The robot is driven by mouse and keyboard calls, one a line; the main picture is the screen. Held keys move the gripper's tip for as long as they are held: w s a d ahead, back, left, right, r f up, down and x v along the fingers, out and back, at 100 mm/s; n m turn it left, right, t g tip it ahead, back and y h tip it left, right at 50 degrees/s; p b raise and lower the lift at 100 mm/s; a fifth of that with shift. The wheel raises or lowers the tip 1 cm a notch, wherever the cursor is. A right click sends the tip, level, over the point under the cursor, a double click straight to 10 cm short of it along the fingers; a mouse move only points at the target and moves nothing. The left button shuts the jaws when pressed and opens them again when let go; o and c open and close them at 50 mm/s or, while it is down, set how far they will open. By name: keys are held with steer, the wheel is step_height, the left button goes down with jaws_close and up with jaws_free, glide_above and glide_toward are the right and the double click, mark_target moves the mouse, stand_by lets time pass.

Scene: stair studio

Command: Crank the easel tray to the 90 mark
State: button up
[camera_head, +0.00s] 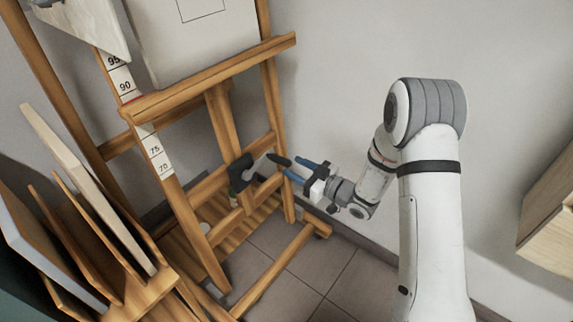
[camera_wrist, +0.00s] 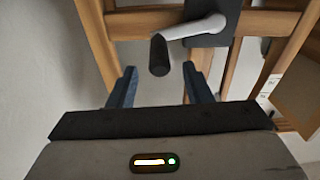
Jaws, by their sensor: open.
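The wooden easel tray (camera_head: 215,73) crosses the easel and carries a pale canvas (camera_head: 195,35). Its left end lies over the scale strip (camera_head: 121,80), with a red mark just under the 90 label; 75 and 70 show below. The crank has a dark housing (camera_head: 240,173) on the lower easel, a grey arm (camera_wrist: 192,29) and a black handle (camera_head: 280,160). The handle also shows in the wrist view (camera_wrist: 159,56). My gripper (camera_head: 291,166) is open, blue fingers pointing at the crank. In the wrist view, the handle's end appears between the fingertips (camera_wrist: 160,68), touching neither.
Boards stand in a wooden rack (camera_head: 130,275) at the lower left. A wooden easel foot (camera_head: 275,270) runs along the tiled floor (camera_head: 335,270). A wooden cabinet (camera_head: 548,215) is at the right edge. The wall right of the easel is bare.

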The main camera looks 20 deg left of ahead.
mark_target(286, 163)
steer(key=shift+b+x, duration=0.35)
steer(key=shift+x, duration=1.75)
steer(key=shift+c, duration=0.5)
jaws_close()
